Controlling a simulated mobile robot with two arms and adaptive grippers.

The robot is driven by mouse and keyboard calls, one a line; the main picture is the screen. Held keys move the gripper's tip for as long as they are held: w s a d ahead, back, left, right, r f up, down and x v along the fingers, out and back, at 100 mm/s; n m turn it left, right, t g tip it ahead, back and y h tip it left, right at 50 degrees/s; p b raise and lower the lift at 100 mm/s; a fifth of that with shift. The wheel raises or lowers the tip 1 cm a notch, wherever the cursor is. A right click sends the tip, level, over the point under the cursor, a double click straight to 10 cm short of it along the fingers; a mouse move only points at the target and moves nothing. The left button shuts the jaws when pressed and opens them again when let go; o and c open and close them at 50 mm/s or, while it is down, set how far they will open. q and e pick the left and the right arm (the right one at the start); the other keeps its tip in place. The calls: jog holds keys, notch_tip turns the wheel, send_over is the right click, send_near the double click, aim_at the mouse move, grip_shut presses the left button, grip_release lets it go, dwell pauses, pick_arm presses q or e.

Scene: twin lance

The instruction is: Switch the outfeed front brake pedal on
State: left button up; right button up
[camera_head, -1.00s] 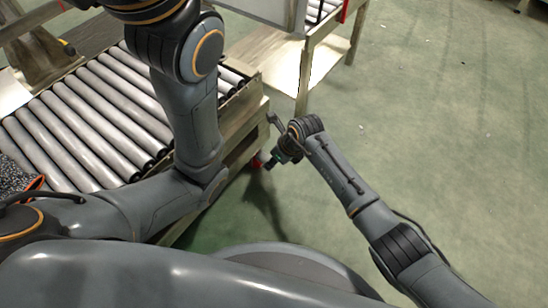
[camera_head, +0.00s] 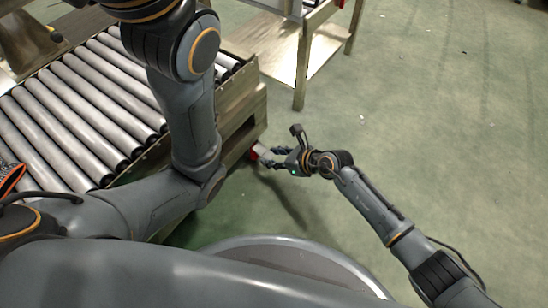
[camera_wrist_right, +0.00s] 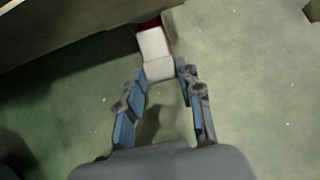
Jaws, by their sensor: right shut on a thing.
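The brake pedal (camera_head: 257,153) is a small white plate with a red part behind it. It sits low at the right end of the roller conveyor, and the wrist view shows its white plate (camera_wrist_right: 154,50) close up. My right gripper (camera_head: 273,158) reaches it from the right. In the right wrist view its blue-padded fingers (camera_wrist_right: 161,76) are shut on the near end of the white plate, one on each side. Whether the pedal is pressed down, I cannot tell. My left arm rises over the conveyor and its gripper is out of view.
The roller conveyor (camera_head: 75,120) with its wooden side fills the left. A wooden stand with a low shelf (camera_head: 280,55) is at the top, its leg near the conveyor's corner. Green floor (camera_head: 440,130) is open to the right.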

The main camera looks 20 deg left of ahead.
jog(key=shift+f, duration=0.1)
dwell(0.3)
jog(key=o, duration=1.1)
jog(key=shift+o, duration=0.2)
jog(key=shift+d, duration=0.1)
jog(key=v, duration=1.2)
